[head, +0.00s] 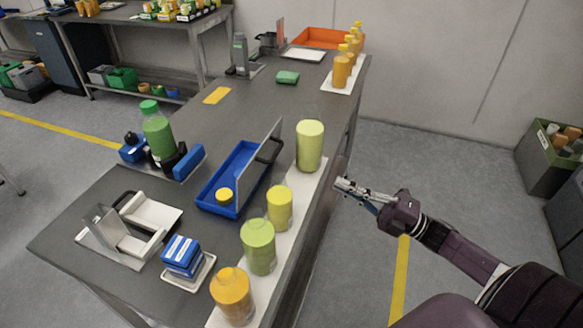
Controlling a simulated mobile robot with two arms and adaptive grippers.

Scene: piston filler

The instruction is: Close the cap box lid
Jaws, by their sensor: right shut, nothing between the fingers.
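The blue cap box (207,188) sits on the grey workbench, with one yellow cap (224,196) in its near end. Its lid (246,178), a grey flat panel with a black handle (270,150), stands up steeply along the box's right side, so the box is open. The lid hides part of the box's inside. My right gripper (340,185) is shut and empty, to the right of the bench edge, apart from the lid and the bottles. My left gripper is not in view.
A white strip (283,230) along the bench's right edge holds several filled bottles, including a tall pale-green one (309,146) between my right gripper and the lid. A green bottle in a filler (158,130), a white-grey fixture (150,215) and blue blocks (182,255) stand left.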

